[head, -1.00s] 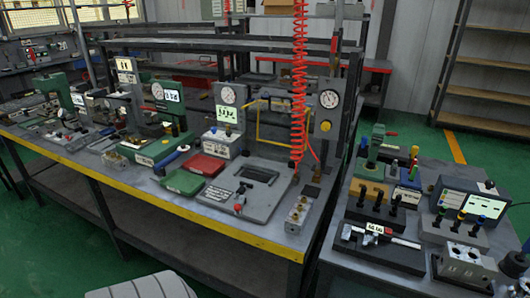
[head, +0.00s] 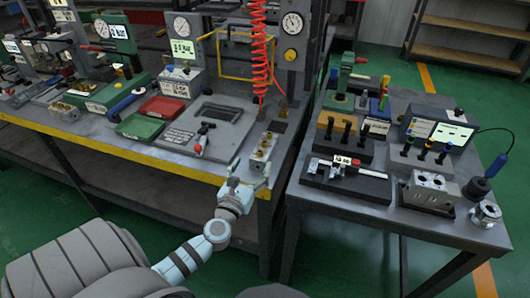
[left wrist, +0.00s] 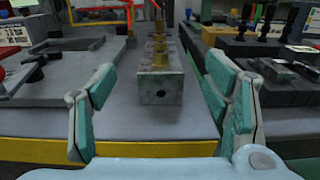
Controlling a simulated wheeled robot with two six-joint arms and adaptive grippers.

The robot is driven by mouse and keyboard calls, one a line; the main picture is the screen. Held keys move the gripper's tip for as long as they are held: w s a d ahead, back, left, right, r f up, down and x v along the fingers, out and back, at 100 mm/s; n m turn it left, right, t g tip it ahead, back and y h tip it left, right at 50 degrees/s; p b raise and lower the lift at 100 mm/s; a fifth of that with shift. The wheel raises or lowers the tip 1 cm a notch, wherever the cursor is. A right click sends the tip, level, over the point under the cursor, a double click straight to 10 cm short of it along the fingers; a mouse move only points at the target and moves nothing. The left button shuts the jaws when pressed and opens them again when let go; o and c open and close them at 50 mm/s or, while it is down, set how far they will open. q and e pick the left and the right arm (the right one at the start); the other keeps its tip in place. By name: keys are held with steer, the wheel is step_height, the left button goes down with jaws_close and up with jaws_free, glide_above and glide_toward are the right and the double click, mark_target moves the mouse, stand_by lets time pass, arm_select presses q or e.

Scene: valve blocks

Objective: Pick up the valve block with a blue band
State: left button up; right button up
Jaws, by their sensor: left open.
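A grey valve block (head: 263,151) with brass fittings on top stands near the front edge of the left bench, at its right end. In the left wrist view the valve block (left wrist: 160,84) is straight ahead, with its holed end face toward me. I cannot make out a blue band on it. My left gripper (head: 249,172) is open at the bench's front edge, its fingers pointing at the block. In the left wrist view the left gripper (left wrist: 160,72) has its fingers spread to either side of the block, apart from it. My right gripper is not in view.
A grey plate fixture (head: 215,128) is left of the block, and a red coiled hose (head: 258,55) hangs behind it. The right bench (head: 335,205) holds a caliper on a black base (head: 345,178) and a silver holed block (head: 430,192). A gap separates the benches.

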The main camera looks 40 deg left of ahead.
mark_target(261, 150)
arm_select(q)
steer(key=b+x, duration=0.1)
steer(key=x, duration=0.9)
steer(key=shift+w+a+f, duration=0.1)
steer(key=shift+w+f, duration=0.05)
steer(key=shift+w, duration=0.15)
steer(key=shift+s, duration=0.1)
jaws_close()
